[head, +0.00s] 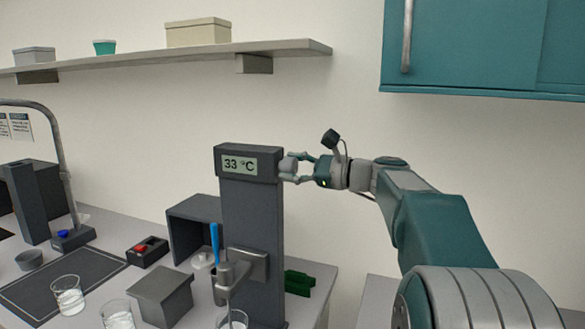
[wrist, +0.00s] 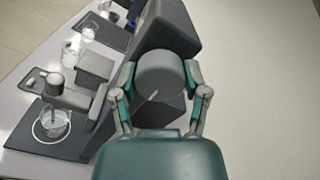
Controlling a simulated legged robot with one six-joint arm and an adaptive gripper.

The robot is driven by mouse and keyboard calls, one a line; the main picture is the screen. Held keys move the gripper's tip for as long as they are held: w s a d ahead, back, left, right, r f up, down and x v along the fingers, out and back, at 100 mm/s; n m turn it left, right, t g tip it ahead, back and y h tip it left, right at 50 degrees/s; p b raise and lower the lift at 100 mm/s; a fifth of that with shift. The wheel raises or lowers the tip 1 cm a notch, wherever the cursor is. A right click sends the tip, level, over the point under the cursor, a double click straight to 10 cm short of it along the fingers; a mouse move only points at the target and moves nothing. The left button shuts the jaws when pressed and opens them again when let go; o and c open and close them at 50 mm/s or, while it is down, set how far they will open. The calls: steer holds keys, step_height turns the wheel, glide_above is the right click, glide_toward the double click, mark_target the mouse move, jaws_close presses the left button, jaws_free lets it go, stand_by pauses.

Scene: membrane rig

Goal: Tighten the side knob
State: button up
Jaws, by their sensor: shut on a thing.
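The side knob (wrist: 160,76) is a round grey knob with a pale mark line on its face. It sits on the right side of the dark upright rig (head: 252,225), near the top, beside the display reading 33 °C (head: 239,165). In the head view the knob (head: 288,165) shows partly between my fingers. My gripper (head: 298,168) comes in from the right, and its two fingers are shut on the knob. In the wrist view my gripper (wrist: 160,82) has one finger on each side of the knob. The pale line points to the lower left there.
Glass beakers (head: 68,295) and a grey block (head: 163,295) stand on the bench left of the rig. A blue-handled tool (head: 215,245) is upright at the rig's front. A shelf (head: 170,57) and teal cabinet (head: 480,45) hang above. The wall side right of the rig is clear.

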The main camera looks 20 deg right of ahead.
steer(key=shift+f+m, duration=0.25)
steer(key=shift+m, duration=0.15)
steer(key=o, duration=1.1)
steer(key=shift+o, duration=0.2)
steer(key=shift+w, duration=0.1)
steer(key=shift+r, duration=0.15)
steer(key=v, duration=1.2)
